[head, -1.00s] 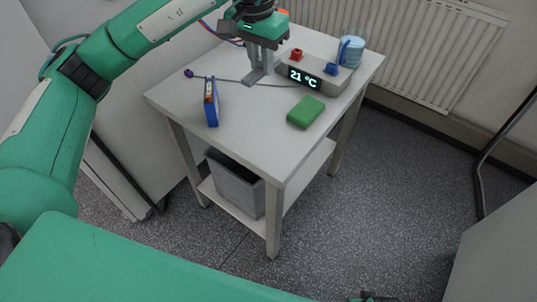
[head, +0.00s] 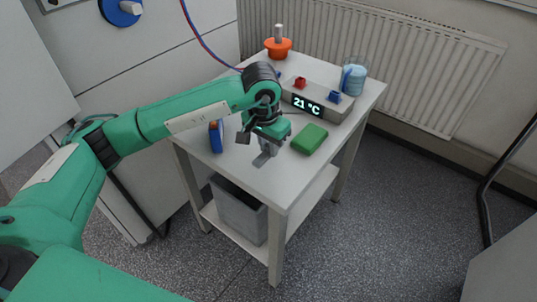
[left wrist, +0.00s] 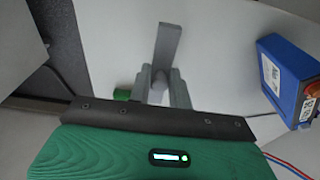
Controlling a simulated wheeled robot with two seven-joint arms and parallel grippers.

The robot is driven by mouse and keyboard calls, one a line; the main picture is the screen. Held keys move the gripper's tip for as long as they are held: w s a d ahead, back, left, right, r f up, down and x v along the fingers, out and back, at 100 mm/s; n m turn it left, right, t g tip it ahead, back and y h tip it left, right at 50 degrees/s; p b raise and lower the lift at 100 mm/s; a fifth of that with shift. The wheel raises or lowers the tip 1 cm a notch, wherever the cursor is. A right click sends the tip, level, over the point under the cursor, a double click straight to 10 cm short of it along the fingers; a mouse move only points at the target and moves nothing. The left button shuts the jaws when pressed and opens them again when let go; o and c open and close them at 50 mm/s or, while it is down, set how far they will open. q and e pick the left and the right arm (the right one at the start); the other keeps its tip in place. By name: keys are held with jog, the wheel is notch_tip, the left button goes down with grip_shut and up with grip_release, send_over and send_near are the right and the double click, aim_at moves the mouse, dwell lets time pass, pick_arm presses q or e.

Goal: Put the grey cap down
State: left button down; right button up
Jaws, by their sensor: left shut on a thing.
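My left gripper (head: 267,151) is over the white table, between the blue battery and the green block, pointing down. It is shut on the grey cap (head: 261,160), a small flat grey bar-like piece below the fingertips. In the left wrist view the cap (left wrist: 168,45) sticks out beyond the grey fingers (left wrist: 162,85). The cap is low over the tabletop; I cannot tell whether it touches. My right gripper is not in view.
The white table (head: 285,185) is bare at its front. A blue battery (head: 216,136) stands left, a green block (head: 310,139) lies right. Behind are a grey box with a 21 °C display (head: 308,105), a beaker (head: 353,78) and an orange disc-shaped piece (head: 278,47).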

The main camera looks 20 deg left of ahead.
aim_at(268, 152)
pick_arm(q)
notch_tip(268, 152, down, 4)
jog(key=shift+r, duration=0.15)
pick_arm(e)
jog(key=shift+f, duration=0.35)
